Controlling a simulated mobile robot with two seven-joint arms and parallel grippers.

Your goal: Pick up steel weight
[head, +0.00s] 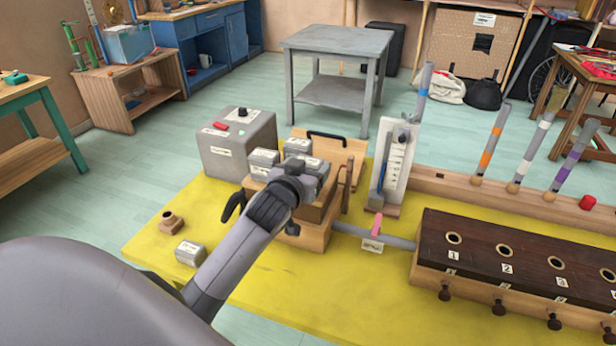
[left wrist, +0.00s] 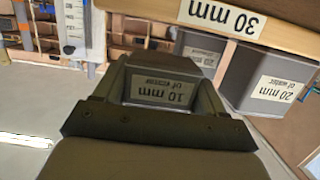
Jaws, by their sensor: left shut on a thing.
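My left gripper (head: 300,184) is over a wooden box with a hinged-looking board (head: 340,150) behind it. In the left wrist view the jaws (left wrist: 160,95) are closed on the sides of a grey steel weight labelled 10 mm of water (left wrist: 163,88). In the head view the arm hides much of this spot. Other grey weights, (head: 264,158) and (head: 298,146), sit beside the gripper on the box. A weight labelled 20 mm of water (left wrist: 270,82) is to the right in the left wrist view. Another weight (head: 190,253) lies on the yellow mat. My right gripper is out of view.
A grey box with a red button (head: 237,145) stands left of the weights. A gauge stand (head: 396,160) and a dark wooden block with holes (head: 510,262) are to the right. A small wooden piece (head: 172,221) is on the yellow mat (head: 290,285), whose front is mostly bare.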

